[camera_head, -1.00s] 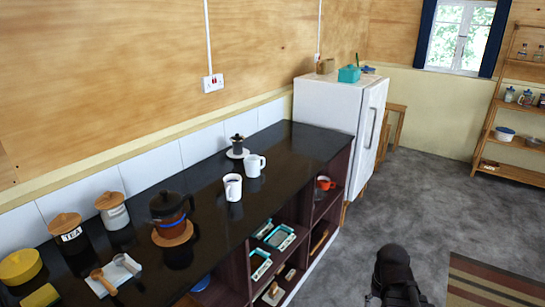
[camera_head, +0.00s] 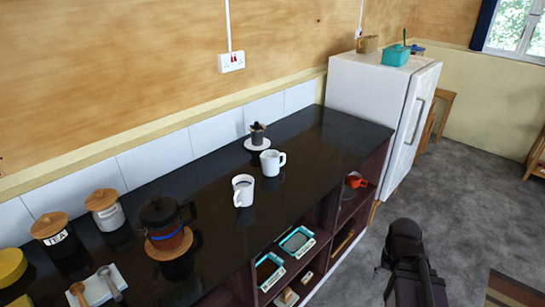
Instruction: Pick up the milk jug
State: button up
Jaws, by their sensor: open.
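Two white handled vessels stand upright on the dark counter (camera_head: 215,215). The nearer white vessel (camera_head: 243,190) has something dark at its opening. The farther white vessel (camera_head: 271,162) stands close behind it, handle to the right. I cannot tell whether either is the milk jug. My gripper (camera_head: 404,265) is dark, at the lower right over the floor. It is open, apart from the counter and both vessels; its fingertips are hard to make out.
A dark coffee pot (camera_head: 164,218) stands left of the white vessels. A small dark pot (camera_head: 258,136) sits on a white saucer behind them. Canisters fill the left end. Shelves (camera_head: 340,225) open below the counter; a white fridge (camera_head: 370,105) adjoins its far end.

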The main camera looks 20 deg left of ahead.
aim_at(274, 162)
jog(key=u, duration=0.3)
jog(key=i, duration=1.25)
jog(key=u, duration=0.3)
